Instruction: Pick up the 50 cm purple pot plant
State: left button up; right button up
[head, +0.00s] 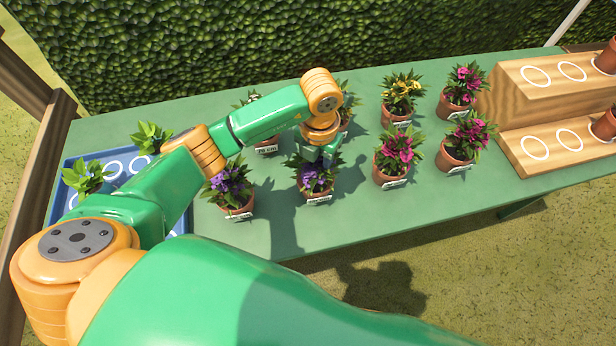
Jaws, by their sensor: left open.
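Two purple-flowered pot plants stand in the front row on the green table, one at the left (230,190) and one nearer the middle (313,180). Each has a terracotta pot with a white label at its front; I cannot read for sure which label says 50 cm. My left gripper (329,157) is over the middle purple plant, at its upper right leaves, pointing down. It is open, with its fingers small and partly lost against the leaves. I cannot tell whether it touches the plant. My right gripper is out of view.
Pink-flowered pots (394,158) and a yellow-flowered pot (402,97) stand to the right. My arm partly covers the back-row pots. A blue tray (68,187) with leafy plants is at the left, a wooden stepped stand (510,118) at the right. A hedge (250,40) lies behind.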

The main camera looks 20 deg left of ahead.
aim_at(316, 175)
pick_arm(q)
notch_tip(316, 175, down, 4)
jog(key=shift+w+d+f+p, duration=0.1)
jog(key=shift+f+p, duration=0.15)
jog(key=shift+p, duration=0.1)
jog(key=shift+a+f, duration=0.15)
jog(key=shift+a, duration=0.1)
jog(key=shift+d, duration=0.1)
grip_shut()
dwell(0.8)
